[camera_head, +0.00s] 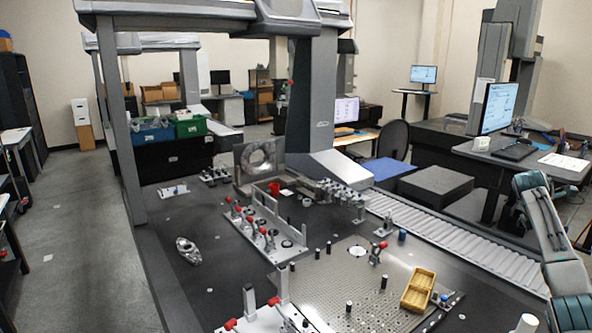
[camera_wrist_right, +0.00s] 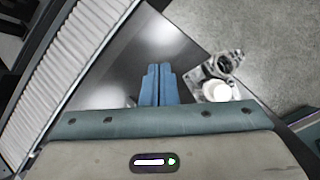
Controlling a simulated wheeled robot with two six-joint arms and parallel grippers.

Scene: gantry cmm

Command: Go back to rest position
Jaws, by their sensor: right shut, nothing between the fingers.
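My right gripper (camera_wrist_right: 158,84) shows in the right wrist view with its two blue fingers together and nothing between them. It is above a dark table corner, and a metal fixture (camera_wrist_right: 222,66) with a white cylinder (camera_wrist_right: 216,91) lies to the right of the fingertips. In the head view my right arm comes down along the right edge, and its fingers are out of the picture. My left arm and left gripper are not in view.
A roller conveyor (camera_head: 437,232) runs along the right side of the dark table. A perforated plate with a yellow tray (camera_head: 418,290), fixtures with red-knobbed clamps (camera_head: 262,233) and a loose metal part (camera_head: 188,250) are on the table. Gantry columns (camera_head: 312,95) rise behind.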

